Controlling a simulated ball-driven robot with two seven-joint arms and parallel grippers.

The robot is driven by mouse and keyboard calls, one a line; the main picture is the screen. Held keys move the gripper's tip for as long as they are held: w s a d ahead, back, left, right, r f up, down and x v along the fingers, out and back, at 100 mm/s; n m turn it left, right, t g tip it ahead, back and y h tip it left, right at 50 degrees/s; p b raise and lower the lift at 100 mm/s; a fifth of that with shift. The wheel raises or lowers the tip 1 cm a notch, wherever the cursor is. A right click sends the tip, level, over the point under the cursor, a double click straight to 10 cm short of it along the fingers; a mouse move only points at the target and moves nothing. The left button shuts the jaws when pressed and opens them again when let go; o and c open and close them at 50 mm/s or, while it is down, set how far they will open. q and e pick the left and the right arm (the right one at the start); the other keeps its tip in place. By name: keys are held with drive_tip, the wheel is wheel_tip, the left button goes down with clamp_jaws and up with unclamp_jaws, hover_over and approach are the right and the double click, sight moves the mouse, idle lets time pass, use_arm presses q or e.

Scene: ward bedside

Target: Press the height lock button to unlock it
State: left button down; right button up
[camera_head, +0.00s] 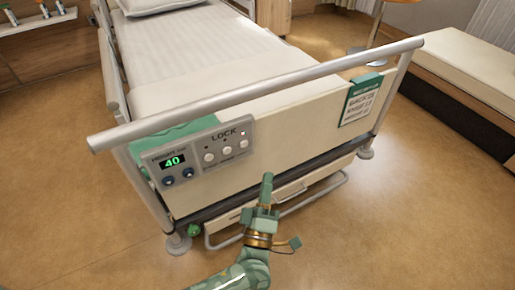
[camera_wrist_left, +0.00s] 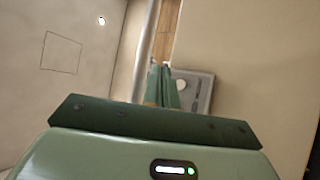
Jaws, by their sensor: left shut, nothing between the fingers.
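The grey LOCK panel (camera_head: 232,136) is on the bed's footboard, with three round white buttons in a row: left (camera_head: 209,157), middle (camera_head: 226,150) and right (camera_head: 243,143). Small labels under them are too small to read. My left gripper (camera_head: 267,180) is shut and empty, its fingers pointing up, below and right of the panel in the head view. In the left wrist view the fingertips (camera_wrist_left: 161,66) overlap the edge of the grey panel (camera_wrist_left: 206,92), where one white button (camera_wrist_left: 181,85) shows beside them. I cannot tell contact. My right gripper is out of view.
A display unit (camera_head: 172,165) reading 40, with two dark knobs, sits left of the LOCK panel. A grey rail (camera_head: 270,88) runs above the cream footboard (camera_head: 300,120). A green-topped card (camera_head: 361,98) hangs at right. Open floor lies in front.

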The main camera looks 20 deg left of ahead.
sight(244, 143)
use_arm(q)
drive_tip(key=shift+r, duration=0.2)
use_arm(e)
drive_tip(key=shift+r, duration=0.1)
use_arm(q)
drive_tip(key=shift+a, duration=0.1)
